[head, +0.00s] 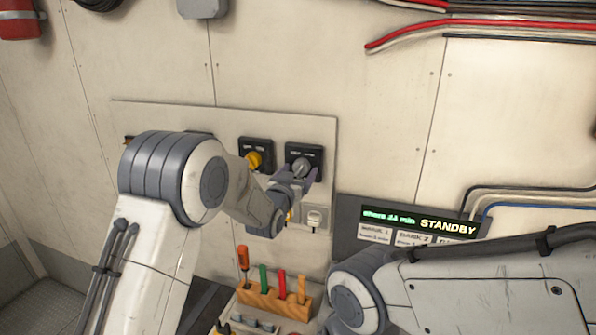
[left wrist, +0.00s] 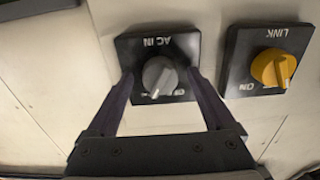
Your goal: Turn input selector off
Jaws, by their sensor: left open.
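The input selector is a grey rotary knob (head: 301,167) on a black square plate on the wall panel. In the left wrist view the knob (left wrist: 160,76) shows upside down under the label "AC IN". My left gripper (head: 297,176) is at this plate, jaws open. In the left wrist view its two fingers (left wrist: 160,84) stand on either side of the knob, with a gap visible on each side. The position lettering below the knob is partly hidden. My right arm is at lower right in the head view; its gripper is not visible.
A yellow knob (head: 254,160) marked LINK (left wrist: 273,68) sits beside the selector. A display (head: 420,221) reads STANDBY. Below are a wooden rack (head: 270,299) of coloured-handled tools and a white socket (head: 314,219). Cables (head: 500,24) run along the upper right wall.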

